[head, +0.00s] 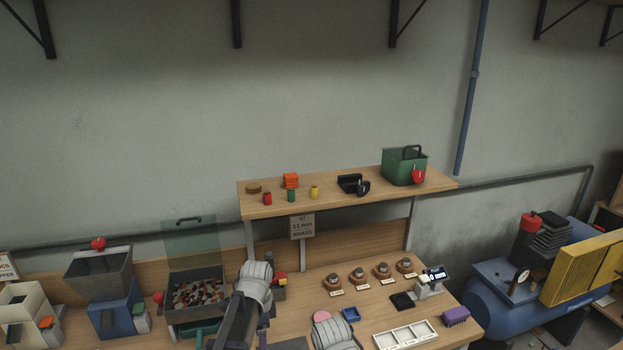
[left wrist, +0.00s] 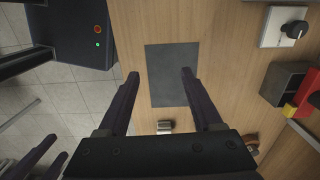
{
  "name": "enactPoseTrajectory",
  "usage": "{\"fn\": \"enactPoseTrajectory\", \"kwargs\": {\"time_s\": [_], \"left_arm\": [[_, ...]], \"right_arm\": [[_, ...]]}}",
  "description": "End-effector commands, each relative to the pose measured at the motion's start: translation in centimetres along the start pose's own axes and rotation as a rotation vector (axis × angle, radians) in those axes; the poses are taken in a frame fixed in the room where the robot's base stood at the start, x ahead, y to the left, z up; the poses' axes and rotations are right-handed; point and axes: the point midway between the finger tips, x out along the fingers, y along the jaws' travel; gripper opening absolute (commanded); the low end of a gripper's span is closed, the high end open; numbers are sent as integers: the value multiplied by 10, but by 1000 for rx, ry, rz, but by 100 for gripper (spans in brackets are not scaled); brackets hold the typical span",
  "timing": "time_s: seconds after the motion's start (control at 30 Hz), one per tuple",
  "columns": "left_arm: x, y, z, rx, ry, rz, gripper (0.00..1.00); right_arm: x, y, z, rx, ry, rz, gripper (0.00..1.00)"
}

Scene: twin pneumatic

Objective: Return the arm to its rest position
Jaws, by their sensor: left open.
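My left gripper (left wrist: 160,72) is open in the left wrist view, its two dark fingers spread with nothing between them. It is over the wooden bench (left wrist: 220,45), with a dark grey mat (left wrist: 172,92) showing beyond and between the fingertips. In the head view my left arm (head: 254,290) is at the lower middle, in front of the bench, and its fingers cannot be made out. Part of another of my arm links (head: 335,333) shows at the bottom edge.
A grey bin of mixed parts (head: 168,312) is left of my arm. Several round brown stands (head: 357,276), a white tray (head: 405,337) and a scale (head: 430,285) are to the right. A shelf (head: 345,201) stands behind. Tiled floor (left wrist: 50,100) shows left in the wrist view.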

Motion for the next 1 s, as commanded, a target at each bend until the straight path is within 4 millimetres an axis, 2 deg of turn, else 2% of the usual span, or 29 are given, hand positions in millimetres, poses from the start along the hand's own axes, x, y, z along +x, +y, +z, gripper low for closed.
{"fn": "enactPoseTrajectory", "kwargs": {"time_s": [0.03,0.3,0.4,0.5,0.7,1.0], "left_arm": [[0,20,-3,-53,-5,0,67],[0,121,-18,-531,-43,-17,67],[-1,149,-19,-688,-52,-28,67],[-1,168,-19,-806,-59,-39,67],[-1,184,-19,-920,-63,-49,67],[-1,184,-19,-929,-63,-50,67]], "right_arm": [[0,0,0,0,0,0,50],[0,0,0,0,0,0,50],[0,0,0,0,0,0,50],[0,0,0,0,0,0,50],[0,0,0,0,0,0,50],[0,0,0,0,0,0,50]]}}
